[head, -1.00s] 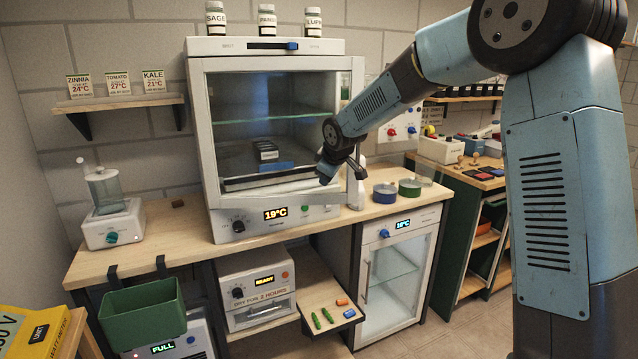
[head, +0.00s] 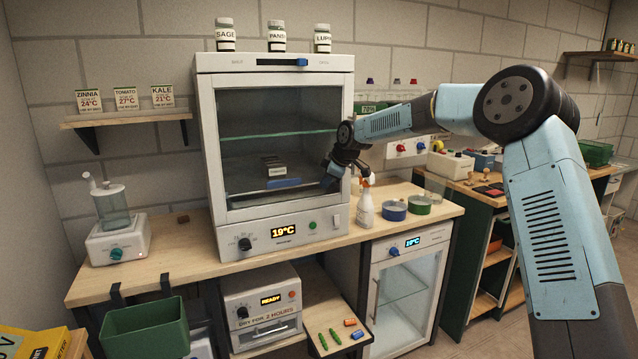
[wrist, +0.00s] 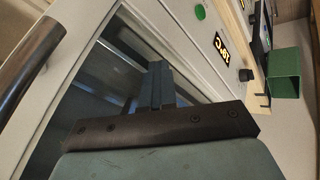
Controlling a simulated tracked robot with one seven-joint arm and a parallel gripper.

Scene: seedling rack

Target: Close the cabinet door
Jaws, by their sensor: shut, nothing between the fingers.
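The cabinet (head: 276,70) is a white upright box on the wooden bench, with a glazed door (head: 215,130) on its front. In the head view the door lies against the front and looks flush with the frame; I see no clear gap. A dark bar handle (wrist: 30,65) shows at the left of the wrist view. My gripper (head: 328,182) is at the lower right of the door. In the wrist view its shut fingers (wrist: 159,82) are at the glass, empty; whether they touch it I cannot tell. A black tray with a label (head: 276,170) shows inside.
A white spray bottle (head: 365,208) stands just right of the cabinet, close below my wrist. A blue tape roll (head: 393,212) and a green one (head: 420,206) lie farther right. Jars (head: 277,38) stand on top. A smaller glazed cabinet (head: 405,270) is below the bench.

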